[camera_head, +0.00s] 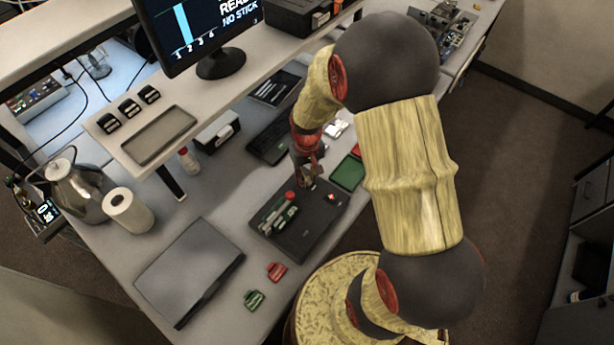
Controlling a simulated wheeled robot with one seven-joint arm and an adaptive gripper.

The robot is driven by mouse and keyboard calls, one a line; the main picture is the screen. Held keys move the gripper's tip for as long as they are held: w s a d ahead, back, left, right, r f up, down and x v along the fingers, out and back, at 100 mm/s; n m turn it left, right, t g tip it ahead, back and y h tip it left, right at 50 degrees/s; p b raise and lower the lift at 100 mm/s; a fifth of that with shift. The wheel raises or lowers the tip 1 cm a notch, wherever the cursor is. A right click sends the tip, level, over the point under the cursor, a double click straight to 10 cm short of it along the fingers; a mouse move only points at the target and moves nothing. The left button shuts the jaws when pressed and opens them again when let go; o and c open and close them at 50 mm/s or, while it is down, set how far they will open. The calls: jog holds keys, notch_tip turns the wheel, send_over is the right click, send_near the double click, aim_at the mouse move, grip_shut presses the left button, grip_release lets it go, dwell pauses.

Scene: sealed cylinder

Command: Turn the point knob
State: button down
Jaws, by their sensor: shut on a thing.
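A flat black box (300,240) lies on the grey bench near the middle of the view. It carries a clear tube with a red cap (289,197), a green piece (286,217) and a small red marking (331,197). My gripper (307,182) points down at the far edge of the box. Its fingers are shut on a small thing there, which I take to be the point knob. The fingers cover the knob, so its pointing direction cannot be seen.
A closed grey laptop (188,272) lies left of the box. Green (255,299) and red (277,271) clips lie in front. A keyboard (270,140), a monitor (205,35) and a raised shelf (115,150) stand behind. A paper roll (128,211) and kettle (80,190) are at left.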

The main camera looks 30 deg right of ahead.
aim_at(307, 180)
jog(key=shift+n, duration=0.4)
jog(key=c, duration=1.6)
grip_release()
jog(key=shift+r, duration=0.1)
notch_tip(307, 180, up, 12)
jog(key=shift+f, duration=0.1)
